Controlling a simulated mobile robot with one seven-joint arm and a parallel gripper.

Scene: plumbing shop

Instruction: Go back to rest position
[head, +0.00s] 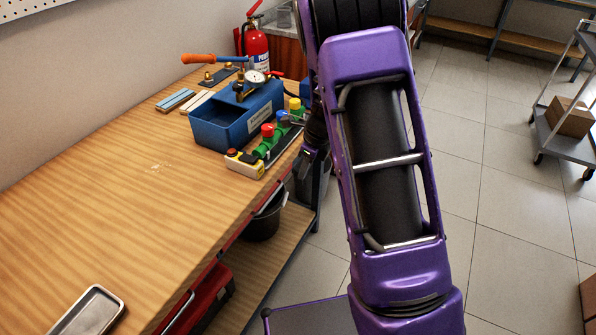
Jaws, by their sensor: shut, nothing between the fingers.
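My gripper (304,165) is partly in view as a small dark shape just past the right edge of the wooden workbench (110,200). It points down, beside the row of coloured valves, and is shut with nothing held. My own purple arm link stands in front and hides part of the wrist and the area behind it.
A blue test pump (222,125) with a gauge, a manifold with coloured valve caps (268,145) and a yellow-white device (243,163) stand near the bench's right end. A fire extinguisher (257,48) is behind. A metal tray (90,312) lies at the front. A black bucket (265,222) is below. A cart (560,140) stands right on open floor.

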